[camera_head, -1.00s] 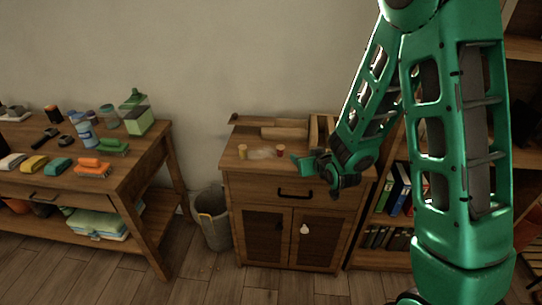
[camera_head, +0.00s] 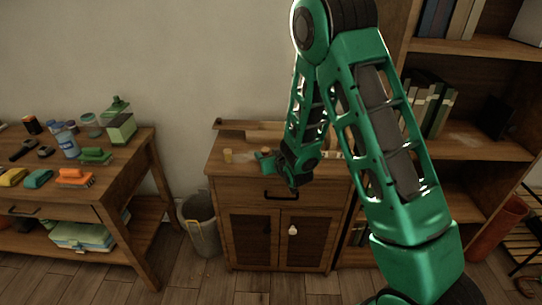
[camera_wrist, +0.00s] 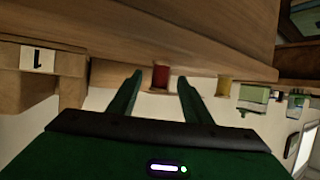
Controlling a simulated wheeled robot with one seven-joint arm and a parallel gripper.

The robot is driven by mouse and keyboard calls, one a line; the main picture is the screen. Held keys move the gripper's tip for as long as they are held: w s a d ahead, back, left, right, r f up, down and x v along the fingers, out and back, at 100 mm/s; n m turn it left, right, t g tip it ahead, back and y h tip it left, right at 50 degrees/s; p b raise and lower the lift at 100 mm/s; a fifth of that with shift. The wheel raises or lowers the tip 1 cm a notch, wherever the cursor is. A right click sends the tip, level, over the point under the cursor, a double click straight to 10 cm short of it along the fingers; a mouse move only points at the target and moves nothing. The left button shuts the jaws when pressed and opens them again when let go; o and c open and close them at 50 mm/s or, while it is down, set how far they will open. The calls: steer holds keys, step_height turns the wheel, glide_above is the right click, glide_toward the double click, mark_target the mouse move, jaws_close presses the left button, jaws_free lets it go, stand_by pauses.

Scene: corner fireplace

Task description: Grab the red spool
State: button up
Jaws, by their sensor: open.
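In the wrist view, which looks upside down, the red spool (camera_wrist: 160,77) stands on the wooden cabinet top, between the tips of my two green fingers. My gripper (camera_wrist: 160,84) is open, with gaps on both sides of the spool. A yellow spool (camera_wrist: 223,87) stands apart to the right, outside the fingers. In the head view, my gripper (camera_head: 266,158) is low over the front part of the cabinet top. The red spool is mostly hidden behind it there. The yellow spool (camera_head: 227,156) is in plain view to the left.
The wooden cabinet (camera_head: 262,222) has a drawer and two doors. Wooden pieces (camera_head: 262,132) lie at the back of its top. A grey bin (camera_head: 199,224) stands left of it. A workbench (camera_head: 113,190) with bottles and brushes is further left. A bookshelf (camera_head: 470,140) is to the right.

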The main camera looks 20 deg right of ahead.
steer(key=shift+x, duration=1.2)
steer(key=c, duration=1.1)
steer(key=shift+c, duration=0.2)
